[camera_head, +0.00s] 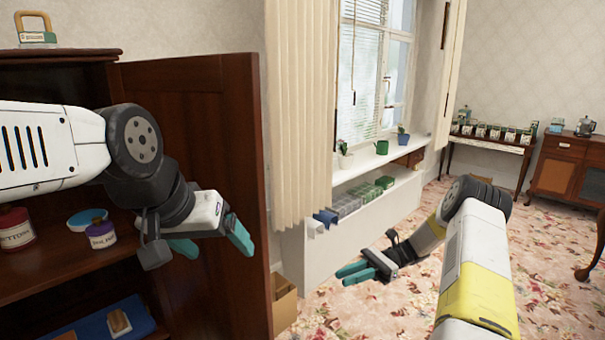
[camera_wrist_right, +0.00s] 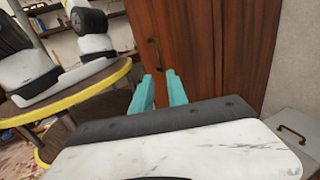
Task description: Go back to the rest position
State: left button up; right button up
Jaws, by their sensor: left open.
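My left gripper (camera_head: 212,242) is open, with its teal fingers spread and nothing between them. It hangs in front of the open dark wooden cabinet door (camera_head: 215,110), to the right of the shelves. My right gripper (camera_head: 356,272) is held low over the floral carpet, in front of the white unit under the window. In the right wrist view, its two teal fingers (camera_wrist_right: 158,92) stand apart with an empty gap between them. A wooden cabinet front with a handle (camera_wrist_right: 195,45) is beyond them.
Cabinet shelves (camera_head: 75,265) at the left hold a red jar (camera_head: 15,228), a purple jar (camera_head: 101,234) and a blue item (camera_head: 95,325). A cardboard box (camera_head: 284,300) is on the floor by the door. Floral carpet (camera_head: 560,270) lies open at the right.

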jog(key=s+a+r+n+t+h, duration=0.1)
jog(key=s+r+n+t+h, duration=0.15)
jog(key=s+r+h, duration=0.4)
jog(key=s+r+n+t+h, duration=0.2)
jog(key=r+n+h, duration=0.15)
jog(key=r, duration=0.55)
jog(key=s+d+r+n+t+h, duration=0.3)
jog(key=s+r+n+t, duration=0.4)
jog(key=s, duration=0.5)
jog(key=shift+r+t+h, duration=0.5)
jog(key=shift+r+t, duration=0.35)
jog(key=shift+t, duration=0.4)
